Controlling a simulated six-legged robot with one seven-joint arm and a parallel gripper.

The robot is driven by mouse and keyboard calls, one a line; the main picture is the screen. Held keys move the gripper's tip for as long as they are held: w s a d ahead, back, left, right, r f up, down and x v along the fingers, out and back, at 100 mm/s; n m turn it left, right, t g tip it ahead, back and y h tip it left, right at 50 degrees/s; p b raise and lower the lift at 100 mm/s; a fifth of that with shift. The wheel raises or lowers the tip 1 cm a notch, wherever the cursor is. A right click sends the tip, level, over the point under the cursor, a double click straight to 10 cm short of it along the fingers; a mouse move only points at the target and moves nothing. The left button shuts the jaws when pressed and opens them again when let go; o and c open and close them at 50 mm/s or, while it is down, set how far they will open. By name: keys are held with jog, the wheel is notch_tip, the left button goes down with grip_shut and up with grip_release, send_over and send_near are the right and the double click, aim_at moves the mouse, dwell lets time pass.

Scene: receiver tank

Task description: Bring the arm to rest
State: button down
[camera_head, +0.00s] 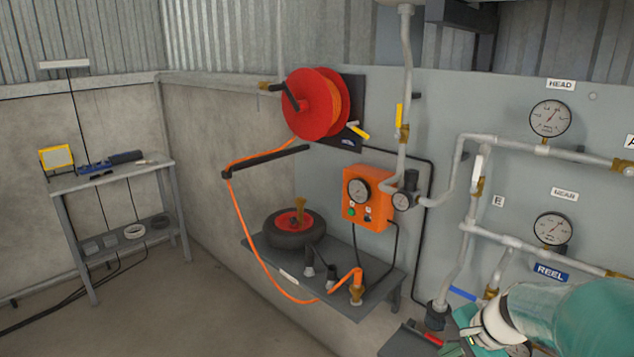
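My arm (560,318) shows at the lower right as teal and white links, in front of the lower part of the grey panel. It runs in from the right edge and down to the bottom edge of the picture. I make out no gripper fingers, so I cannot see whether my gripper is open or holds anything. A small gap seems to lie between the arm and the pipes behind it, but I cannot tell its depth.
The grey panel (465,100) carries pipes, gauges and a red hose reel (306,104). An orange box (366,200) hangs above a shelf (385,285) holding a wheel (292,228). A grey bench (120,172) stands at the left. Floor between (190,300) is mostly clear.

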jog(key=s+a+r+n+t+h, duration=0.1)
jog(key=s+a+r+n+h, duration=0.2)
jog(key=s+a+r+n, duration=0.7)
jog(key=s+a+n, duration=0.3)
jog(key=a+n, duration=0.1)
jog(key=shift+r, duration=0.25)
